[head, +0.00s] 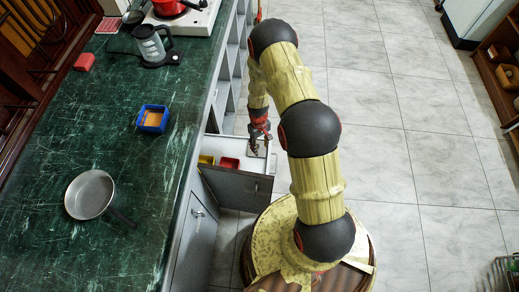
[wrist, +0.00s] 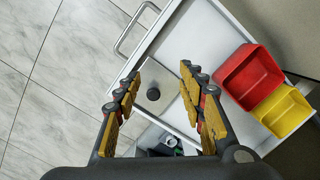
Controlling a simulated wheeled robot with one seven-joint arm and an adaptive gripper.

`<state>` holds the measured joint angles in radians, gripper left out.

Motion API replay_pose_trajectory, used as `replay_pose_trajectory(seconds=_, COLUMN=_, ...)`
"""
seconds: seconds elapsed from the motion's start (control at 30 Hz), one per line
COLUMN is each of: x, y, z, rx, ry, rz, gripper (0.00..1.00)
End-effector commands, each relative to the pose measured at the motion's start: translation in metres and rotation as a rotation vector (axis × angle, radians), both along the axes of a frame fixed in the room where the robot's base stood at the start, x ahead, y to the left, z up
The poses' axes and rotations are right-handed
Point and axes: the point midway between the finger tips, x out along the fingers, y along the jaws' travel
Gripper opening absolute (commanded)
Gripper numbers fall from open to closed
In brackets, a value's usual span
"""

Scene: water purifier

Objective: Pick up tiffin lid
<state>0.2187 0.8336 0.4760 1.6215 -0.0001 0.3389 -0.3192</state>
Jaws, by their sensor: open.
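In the wrist view, a small dark round knob (wrist: 153,94) shows between my fingers, against a pale grey flat surface inside an open drawer (wrist: 215,38). In the head view, my gripper (head: 259,142) points down over the open drawer (head: 235,183), and the lid is not clearly visible there.
A red box (wrist: 248,75) and a yellow box (wrist: 283,108) stand in the drawer to the right of my fingers. The drawer's handle (wrist: 135,28) is at upper left. The green counter (head: 120,185) holds a pan (head: 90,193), a blue container (head: 152,118) and a kettle (head: 150,44).

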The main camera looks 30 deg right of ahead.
Motion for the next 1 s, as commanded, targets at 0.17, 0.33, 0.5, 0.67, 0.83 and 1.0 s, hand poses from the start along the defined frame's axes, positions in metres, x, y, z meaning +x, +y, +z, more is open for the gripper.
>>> replay_pose_trajectory(seconds=0.17, x=0.044, y=-0.009, z=0.005, rx=-0.022, ry=-0.122, rz=0.075, gripper=0.4)
replay_pose_trajectory(seconds=0.33, x=0.046, y=-0.009, z=-0.009, rx=-0.022, ry=-0.127, rz=0.094, gripper=0.4)
replay_pose_trajectory(seconds=0.5, x=0.046, y=-0.009, z=-0.023, rx=-0.022, ry=-0.127, rz=0.093, gripper=0.4)
replay_pose_trajectory(seconds=0.67, x=0.046, y=-0.007, z=-0.038, rx=-0.022, ry=-0.127, rz=0.093, gripper=0.4)
replay_pose_trajectory(seconds=0.83, x=0.046, y=-0.005, z=-0.064, rx=-0.021, ry=-0.125, rz=0.092, gripper=0.4)
replay_pose_trajectory(seconds=1.0, x=0.047, y=-0.005, z=-0.072, rx=-0.022, ry=-0.127, rz=0.092, gripper=0.4)
